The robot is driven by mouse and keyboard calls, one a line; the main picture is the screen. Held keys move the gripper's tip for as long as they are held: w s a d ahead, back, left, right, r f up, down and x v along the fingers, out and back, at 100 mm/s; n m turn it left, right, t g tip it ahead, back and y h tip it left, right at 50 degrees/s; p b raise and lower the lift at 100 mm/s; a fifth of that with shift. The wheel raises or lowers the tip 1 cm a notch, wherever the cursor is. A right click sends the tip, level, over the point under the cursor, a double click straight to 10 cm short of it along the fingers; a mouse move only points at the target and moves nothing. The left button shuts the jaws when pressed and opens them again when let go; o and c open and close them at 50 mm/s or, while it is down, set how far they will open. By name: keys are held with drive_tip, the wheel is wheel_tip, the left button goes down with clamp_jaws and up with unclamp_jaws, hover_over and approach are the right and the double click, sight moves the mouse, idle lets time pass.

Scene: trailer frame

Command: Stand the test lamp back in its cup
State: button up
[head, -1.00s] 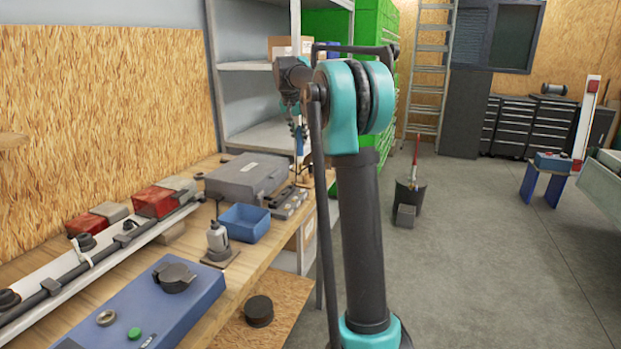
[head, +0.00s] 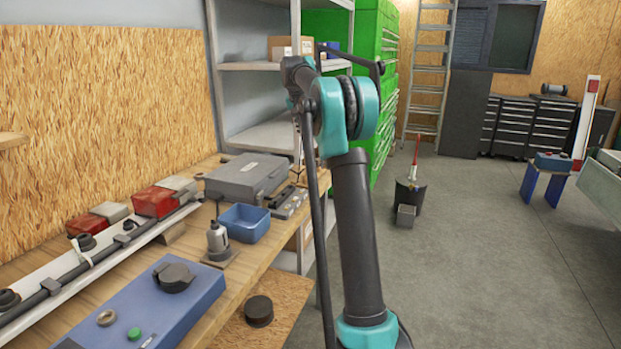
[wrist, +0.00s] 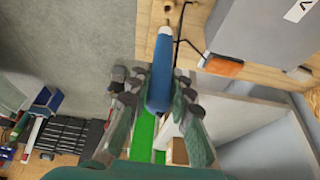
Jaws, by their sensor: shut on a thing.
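The test lamp (wrist: 158,88) has a blue body and a pale tip. In the wrist view it lies between the two fingers of my gripper (wrist: 157,98), which is shut on it. Its pale tip points to the top of the picture, over the edge of the wooden bench (wrist: 150,15). In the head view, my arm hides the gripper and the lamp. I cannot pick out the cup for certain in either view.
A grey case (head: 247,178), a blue bin (head: 244,222) and a bottle on a plate (head: 218,240) stand on the bench. In the wrist view, an orange block (wrist: 222,66) and a thin black rod or lead (wrist: 180,30) are beside the lamp's tip. Shelving stands behind.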

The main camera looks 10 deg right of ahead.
sight(304, 145)
drive_tip(key=shift+f, duration=0.15)
drive_tip(key=shift+f, duration=1.8)
drive_tip(key=shift+f, duration=0.45)
drive_tip(key=shift+f, duration=1.65)
